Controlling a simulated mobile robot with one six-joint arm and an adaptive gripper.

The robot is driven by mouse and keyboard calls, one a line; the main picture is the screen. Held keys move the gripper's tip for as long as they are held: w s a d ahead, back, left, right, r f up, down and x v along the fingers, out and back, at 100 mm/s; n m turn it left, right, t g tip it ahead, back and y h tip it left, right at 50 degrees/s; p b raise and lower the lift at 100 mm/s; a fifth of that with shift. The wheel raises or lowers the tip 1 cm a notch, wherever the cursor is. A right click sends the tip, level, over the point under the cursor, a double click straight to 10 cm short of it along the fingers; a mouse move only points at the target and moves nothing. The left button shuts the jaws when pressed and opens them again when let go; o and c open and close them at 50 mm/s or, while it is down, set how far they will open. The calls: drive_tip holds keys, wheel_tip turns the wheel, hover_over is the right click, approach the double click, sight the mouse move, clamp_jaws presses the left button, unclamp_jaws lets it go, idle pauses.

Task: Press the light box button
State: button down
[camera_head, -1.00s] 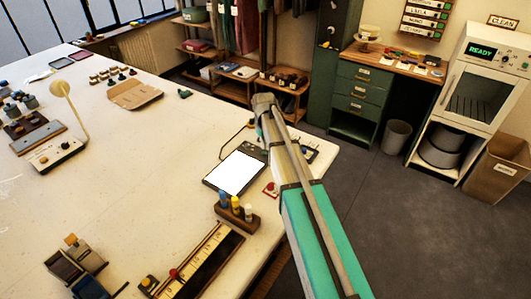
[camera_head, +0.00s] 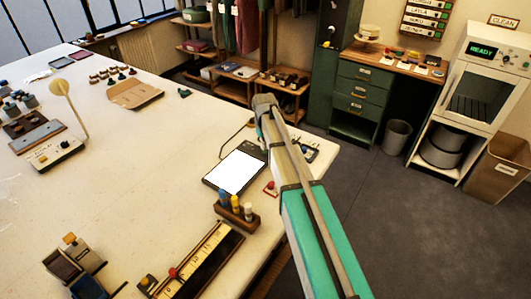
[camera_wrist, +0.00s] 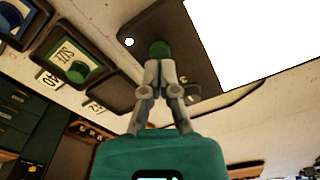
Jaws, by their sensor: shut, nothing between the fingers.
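The light box (camera_head: 236,170) lies on the white table, a dark flat case with a bright white panel. In the wrist view its panel (camera_wrist: 262,40) fills the upper right, and its dark frame (camera_wrist: 195,58) runs along the panel's edge. A round green button (camera_wrist: 160,47) sits on that frame, near a small white dot (camera_wrist: 129,42). My gripper (camera_wrist: 160,62) is shut and empty, its fingertips at the button and overlapping its lower part. I cannot tell whether they touch it. In the head view my arm hides the gripper and the button.
A rack of small bottles (camera_head: 236,210) and a small red-knobbed piece (camera_head: 271,189) stand near the light box. A long tray (camera_head: 200,262) lies in front. The table's middle is clear.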

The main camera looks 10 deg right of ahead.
drive_tip(key=shift+f+b, duration=0.95)
drive_tip(key=shift+f, duration=0.05)
drive_tip(key=shift+r, duration=0.2)
idle(0.3)
drive_tip(key=shift+r+p, duration=3.75)
drive_tip(key=shift+p, duration=0.25)
drive_tip(key=s+f+m+b, duration=0.2)
drive_tip(key=s+m, duration=0.1)
drive_tip(key=s, duration=2.2)
drive_tip(key=shift+d, duration=0.25)
drive_tip(key=c, duration=1.4)
unclamp_jaws()
drive_tip(key=shift+s, duration=0.1)
